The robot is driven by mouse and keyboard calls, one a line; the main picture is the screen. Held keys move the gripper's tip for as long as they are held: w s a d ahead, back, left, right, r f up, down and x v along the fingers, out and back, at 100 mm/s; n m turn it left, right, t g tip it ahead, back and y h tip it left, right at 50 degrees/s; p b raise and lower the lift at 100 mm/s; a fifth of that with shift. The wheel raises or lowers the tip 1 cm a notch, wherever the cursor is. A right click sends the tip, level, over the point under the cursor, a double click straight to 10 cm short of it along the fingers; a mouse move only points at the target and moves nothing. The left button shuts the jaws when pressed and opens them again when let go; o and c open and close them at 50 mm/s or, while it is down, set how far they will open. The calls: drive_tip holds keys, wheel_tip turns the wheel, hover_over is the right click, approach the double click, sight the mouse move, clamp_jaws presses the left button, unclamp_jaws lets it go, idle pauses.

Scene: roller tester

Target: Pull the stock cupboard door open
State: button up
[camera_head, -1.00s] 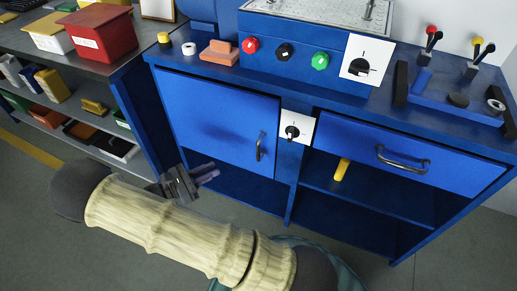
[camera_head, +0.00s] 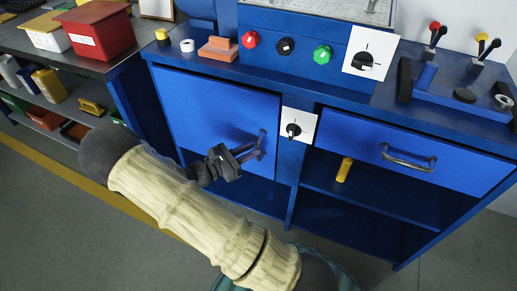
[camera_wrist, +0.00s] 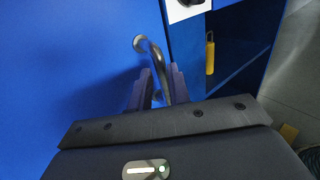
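The stock cupboard door (camera_head: 205,110) is a flat blue panel on the left half of the blue bench. It looks closed. Its grey bar handle (camera_head: 263,138) is upright near the door's right edge. In the wrist view the handle (camera_wrist: 147,50) runs down between the two fingers of my gripper (camera_wrist: 160,88). The fingers stand apart with the handle between them, and a gap shows at the left finger. In the head view my gripper (camera_head: 254,150) is at the handle and partly covers its lower part.
A white plate with a black knob (camera_head: 292,130) is right of the door. A blue drawer with a bar handle (camera_head: 408,159) and an open shelf with a yellow cylinder (camera_head: 344,170) are further right. A shelf rack (camera_head: 75,95) stands left. Grey floor is clear in front.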

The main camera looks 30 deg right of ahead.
sight(258, 161)
drive_tip(key=shift+w+d+b, duration=0.1)
drive_tip(key=shift+d+b, duration=0.2)
drive_tip(key=shift+d, duration=1.45)
drive_tip(key=shift+c, duration=0.5)
clamp_jaws()
